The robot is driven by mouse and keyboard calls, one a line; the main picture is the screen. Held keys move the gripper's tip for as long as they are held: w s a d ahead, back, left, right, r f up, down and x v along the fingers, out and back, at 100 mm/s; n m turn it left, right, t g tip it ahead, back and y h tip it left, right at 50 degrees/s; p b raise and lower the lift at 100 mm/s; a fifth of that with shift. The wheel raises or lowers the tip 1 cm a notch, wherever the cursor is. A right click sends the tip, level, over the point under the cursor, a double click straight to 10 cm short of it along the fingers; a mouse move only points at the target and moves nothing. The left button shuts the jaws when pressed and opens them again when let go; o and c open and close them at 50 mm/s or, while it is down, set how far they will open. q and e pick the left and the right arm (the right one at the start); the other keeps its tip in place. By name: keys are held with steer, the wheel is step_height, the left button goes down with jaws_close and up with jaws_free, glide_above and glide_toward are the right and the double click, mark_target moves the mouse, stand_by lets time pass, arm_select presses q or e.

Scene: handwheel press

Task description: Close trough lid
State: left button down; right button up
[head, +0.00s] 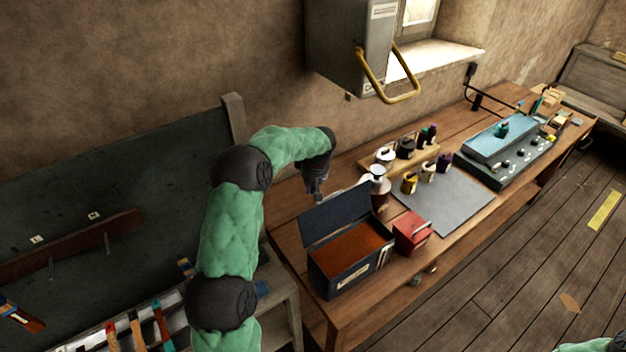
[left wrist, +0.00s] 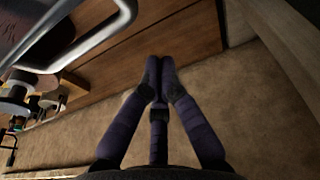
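The trough (head: 349,278) is a dark blue box with a brown-orange inside, near the left end of the workbench. Its lid (head: 336,215) stands up, open, along the back edge. My left gripper (head: 316,192) is just behind the lid, pointing down; I cannot tell from the head view if it touches the lid. In the left wrist view the dark fingers of my left gripper (left wrist: 158,75) meet at their tips with nothing visible between them. My right gripper is out of view.
A red box (head: 411,234) stands right of the trough. A bottle (head: 378,188) with a pale top is close behind. A grey mat (head: 447,204) and a rack of small pots (head: 400,157) lie further right. A grey wall cabinet (head: 350,45) with a yellow handle hangs above.

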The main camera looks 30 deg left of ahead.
mark_target(334, 210)
arm_select(q)
steer(key=d, duration=0.1)
steer(key=s+d, duration=0.1)
steer(key=p, duration=0.1)
steer(key=shift+s+d+f, duration=0.15)
steer(key=shift+d+f, duration=0.2)
steer(key=shift+d, duration=0.05)
